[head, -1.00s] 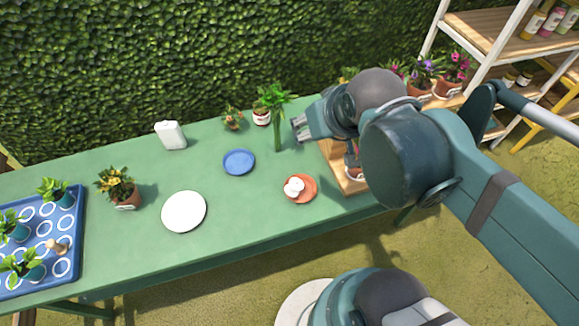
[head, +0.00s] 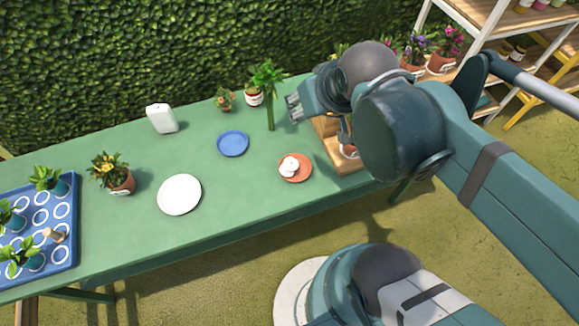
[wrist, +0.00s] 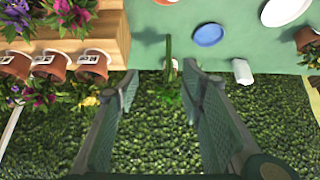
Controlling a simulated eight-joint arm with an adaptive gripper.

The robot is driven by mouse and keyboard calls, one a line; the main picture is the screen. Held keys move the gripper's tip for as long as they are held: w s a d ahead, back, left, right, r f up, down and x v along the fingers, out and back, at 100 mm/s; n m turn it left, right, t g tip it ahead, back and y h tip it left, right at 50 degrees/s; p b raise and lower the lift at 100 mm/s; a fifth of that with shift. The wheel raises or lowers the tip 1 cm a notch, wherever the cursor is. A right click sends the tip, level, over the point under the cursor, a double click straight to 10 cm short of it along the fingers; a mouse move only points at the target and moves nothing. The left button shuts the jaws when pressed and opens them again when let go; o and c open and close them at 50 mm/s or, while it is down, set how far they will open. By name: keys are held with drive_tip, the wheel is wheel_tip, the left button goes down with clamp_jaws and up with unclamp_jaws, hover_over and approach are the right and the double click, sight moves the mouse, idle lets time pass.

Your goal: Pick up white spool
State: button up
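The white spool (head: 289,167) sits on a small orange saucer (head: 305,174) near the right front part of the green table. In the head view my gripper (head: 292,107) is above the table's far right side, beyond the spool and apart from it. In the wrist view my gripper (wrist: 160,77) shows two separated fingers with nothing between them touching either one. Only a sliver of the orange saucer (wrist: 165,2) shows at the top of the wrist view, and the spool is not clearly visible there.
A tall green plant (head: 268,90) stands close to my gripper. A wooden crate (head: 350,163) with pots is right of the saucer, partly hidden by my arm. A blue plate (head: 233,143), white plate (head: 180,194) and white container (head: 161,118) are to the left.

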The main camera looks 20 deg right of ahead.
drive_tip(key=shift+f, duration=0.1)
drive_tip(key=m+g+b, duration=0.2)
drive_tip(key=m+g, duration=0.4)
drive_tip(key=m, duration=0.8)
hover_over(290, 163)
drive_tip(key=f, duration=2.1)
drive_tip(key=shift+s+d+f, duration=0.15)
drive_tip(key=shift+s+d, duration=0.05)
drive_tip(key=shift+s+f+m, duration=0.15)
drive_tip(key=shift+f+m, duration=0.45)
drive_tip(key=shift+f, duration=0.15)
drive_tip(key=shift+f, duration=0.15)
drive_tip(key=shift+a+f+b, duration=0.1)
drive_tip(key=shift+f+b, duration=0.35)
drive_tip(key=shift+f, duration=0.7)
